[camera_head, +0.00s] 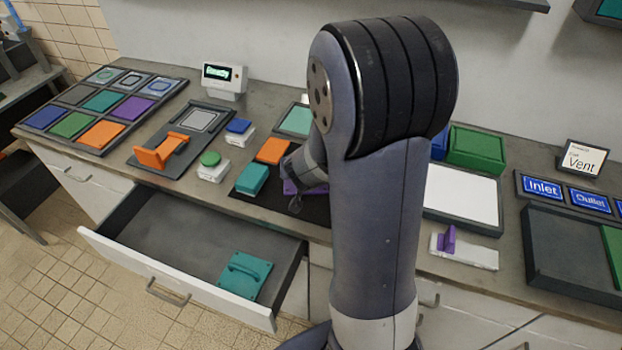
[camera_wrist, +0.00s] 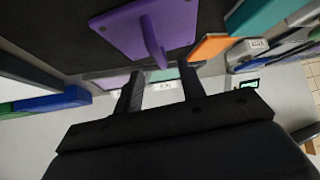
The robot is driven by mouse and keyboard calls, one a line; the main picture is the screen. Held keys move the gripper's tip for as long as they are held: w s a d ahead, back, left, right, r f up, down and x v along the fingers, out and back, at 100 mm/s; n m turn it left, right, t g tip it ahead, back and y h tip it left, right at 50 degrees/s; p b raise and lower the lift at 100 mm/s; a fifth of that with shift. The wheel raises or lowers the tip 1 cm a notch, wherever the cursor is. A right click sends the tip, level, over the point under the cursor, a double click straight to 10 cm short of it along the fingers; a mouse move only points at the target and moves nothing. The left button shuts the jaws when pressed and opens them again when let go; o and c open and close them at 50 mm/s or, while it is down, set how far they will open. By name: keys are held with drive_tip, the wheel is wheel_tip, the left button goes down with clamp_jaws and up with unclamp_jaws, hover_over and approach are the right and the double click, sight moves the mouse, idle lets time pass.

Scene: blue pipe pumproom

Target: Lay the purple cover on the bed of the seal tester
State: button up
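The purple cover (camera_wrist: 150,28) is a flat plate with an upright handle. It lies on a dark mat (camera_head: 268,208); in the head view its purple edge (camera_head: 302,187) shows, mostly hidden by my arm. My gripper (camera_wrist: 160,76) is open, with its fingers pointing at the cover and the handle lined up roughly between them. I cannot tell whether they touch. What looks like the seal tester (camera_head: 150,178) is a dark base with a pale square bed (camera_head: 199,120) and an orange handled part (camera_head: 162,150) in front of it. The bed looks bare.
A teal block (camera_head: 252,179) and an orange block (camera_head: 273,150) lie beside the cover. Green (camera_head: 210,159) and blue (camera_head: 238,126) buttons and a lit display (camera_head: 222,76) stand near the tester. An open drawer (camera_head: 180,258) holds a teal handled plate (camera_head: 244,275).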

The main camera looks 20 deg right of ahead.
drive_tip(key=shift+w+f, duration=0.35)
drive_tip(key=shift+f, duration=0.15)
drive_tip(key=b+x, duration=0.3)
drive_tip(key=x, duration=0.1)
drive_tip(key=shift+w+d+f, duration=0.15)
drive_tip(key=shift+d+f, duration=0.05)
drive_tip(key=shift+f, duration=0.05)
drive_tip(key=shift+r, duration=0.1)
drive_tip(key=shift+c, duration=0.4)
clamp_jaws()
